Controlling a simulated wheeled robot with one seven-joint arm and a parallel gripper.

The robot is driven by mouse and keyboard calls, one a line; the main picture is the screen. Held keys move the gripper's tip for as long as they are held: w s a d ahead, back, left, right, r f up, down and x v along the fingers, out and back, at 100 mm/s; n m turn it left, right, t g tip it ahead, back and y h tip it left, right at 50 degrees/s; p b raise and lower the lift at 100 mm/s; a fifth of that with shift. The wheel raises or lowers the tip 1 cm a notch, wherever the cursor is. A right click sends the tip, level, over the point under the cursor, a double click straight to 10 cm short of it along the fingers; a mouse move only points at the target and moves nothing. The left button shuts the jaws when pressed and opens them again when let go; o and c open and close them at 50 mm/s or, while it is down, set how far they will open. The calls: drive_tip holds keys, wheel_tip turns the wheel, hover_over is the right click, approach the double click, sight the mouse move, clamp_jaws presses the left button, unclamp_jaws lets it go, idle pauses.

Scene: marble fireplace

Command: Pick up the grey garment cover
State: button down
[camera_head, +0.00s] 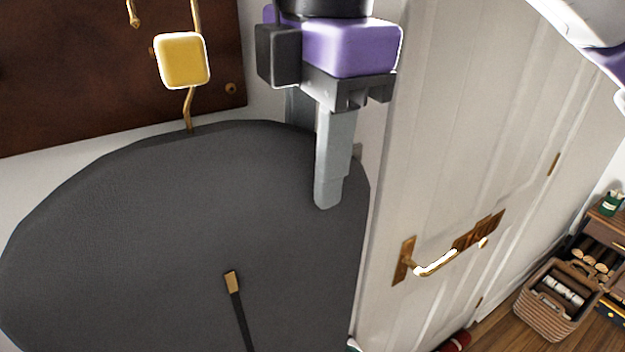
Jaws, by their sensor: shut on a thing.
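The grey garment cover (130,220) fills the lower left of the head view as a large dark grey rounded shape. A dark strap with a gold tip (232,284) shows on its front. My gripper (328,195) points down at the cover's upper right edge, with one finger in front of the cover and a part of the other behind its edge. It is shut on the cover. The lower part of the cover is out of frame.
A dark brown wall board (70,70) with brass hooks and a yellow square piece (183,60) is behind the cover. A white door (450,150) with a brass handle (435,263) stands close on the right. A wicker basket (550,305) sits on the wooden floor at far right.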

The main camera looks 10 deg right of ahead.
drive_tip(key=s+d+b, duration=0.2)
drive_tip(key=s+d, duration=0.2)
drive_tip(key=d, duration=1.3)
drive_tip(key=shift+d+b, duration=0.25)
drive_tip(key=shift+b, duration=0.1)
idle(0.7)
